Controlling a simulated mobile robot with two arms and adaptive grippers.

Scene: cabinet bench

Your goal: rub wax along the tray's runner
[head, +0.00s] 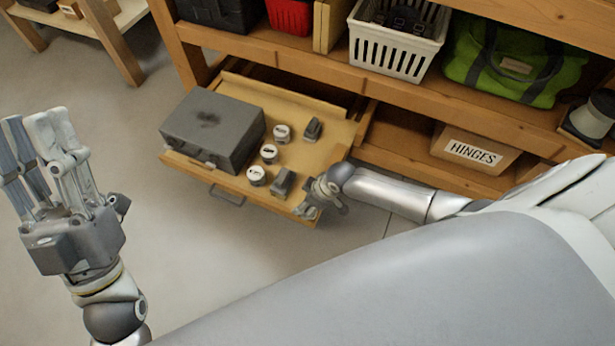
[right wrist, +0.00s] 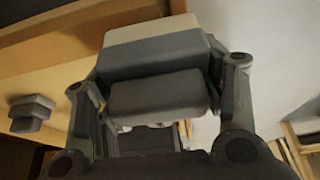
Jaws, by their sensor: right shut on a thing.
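The tray (head: 340,130) is a wooden pull-out, drawn out of the bench and loaded with objects. Its side edge (head: 300,208) is near my right gripper (head: 318,197), at the tray's front right corner. In the right wrist view, my right gripper (right wrist: 158,95) is shut on a block with a cream end (right wrist: 150,30) and a grey body, apparently the wax. The tray's wood lies close behind it; I cannot tell whether the block touches the runner. The runner is not clearly visible. My left gripper (head: 34,120) is open and empty, away from the tray at far left.
On the tray are a large grey box (head: 213,128), several white-topped jars (head: 257,176) and small dark blocks (head: 283,182). A handle (head: 227,195) juts from its front. Above are a white basket (head: 395,45) and green bag (head: 515,60). A HINGES bin (head: 473,150) sits right.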

